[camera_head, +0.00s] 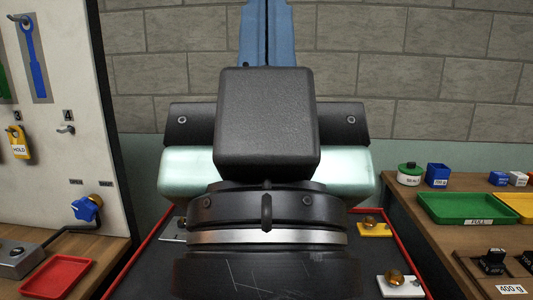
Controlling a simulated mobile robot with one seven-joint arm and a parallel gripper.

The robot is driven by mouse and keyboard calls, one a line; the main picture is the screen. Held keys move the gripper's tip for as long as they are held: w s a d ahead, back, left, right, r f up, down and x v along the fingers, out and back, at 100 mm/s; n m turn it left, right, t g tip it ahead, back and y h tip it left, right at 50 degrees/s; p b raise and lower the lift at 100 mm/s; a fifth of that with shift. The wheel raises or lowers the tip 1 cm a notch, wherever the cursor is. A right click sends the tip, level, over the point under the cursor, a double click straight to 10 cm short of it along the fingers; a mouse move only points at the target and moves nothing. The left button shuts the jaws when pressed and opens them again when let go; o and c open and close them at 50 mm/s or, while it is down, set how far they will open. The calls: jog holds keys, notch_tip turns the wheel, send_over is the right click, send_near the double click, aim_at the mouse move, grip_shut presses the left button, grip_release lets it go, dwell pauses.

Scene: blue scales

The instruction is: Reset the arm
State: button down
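The wide dark body of my gripper (268,125) fills the middle of the head view, very close to the camera. A black box sits at its centre, with dark bolted blocks to the left and right. A pale green band lies behind the box. A dark round flange with a silver ring, part of my arm, shows below. No fingers show, so I cannot tell if the gripper is open or shut, or whether it holds anything.
A dark red-rimmed surface (150,262) lies below, bearing brass knobs on a yellow plate (375,231) and white plate (402,285). A blue upright (267,30) stands behind. The right bench has a green tray (465,207); the left has a red tray (57,276) and pegboard (85,130).

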notch_tip(320, 180, up, 15)
jog(key=p, duration=1.2)
jog(key=shift+f, duration=0.15)
